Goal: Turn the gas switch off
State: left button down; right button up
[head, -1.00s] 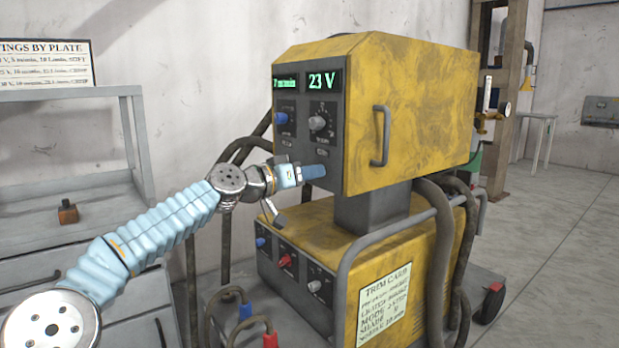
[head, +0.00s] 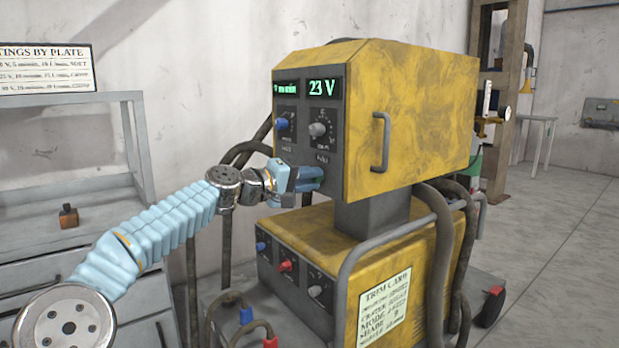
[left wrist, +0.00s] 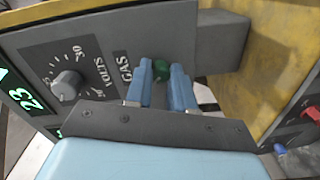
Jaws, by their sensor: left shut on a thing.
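The yellow welding machine (head: 420,110) has a grey front panel with a "23 V" display. In the left wrist view, the green gas switch (left wrist: 162,72) sits beside the GAS label (left wrist: 125,66), between my blue fingertips. My left gripper (left wrist: 163,74) is shut on this switch, one finger on each side. In the head view, my left gripper (head: 312,178) is at the lower part of the panel, below the knobs, and hides the switch. The fingers cover part of the switch, so its setting cannot be told. My right gripper is not in view.
A volts knob (head: 317,130) and a blue knob (head: 281,124) sit above my gripper. The lower yellow cabinet (head: 370,250) carries more knobs, and dark hoses (head: 445,250) run beside it. A grey bench (head: 60,205) stands at left.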

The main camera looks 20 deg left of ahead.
pick_arm(q)
jog(key=shift+n, duration=0.7)
jog(key=c, duration=1)
grip_release()
jog(key=shift+b+v, duration=2.5)
jog(key=shift+v, duration=4.45)
jog(key=shift+w+a, duration=0.15)
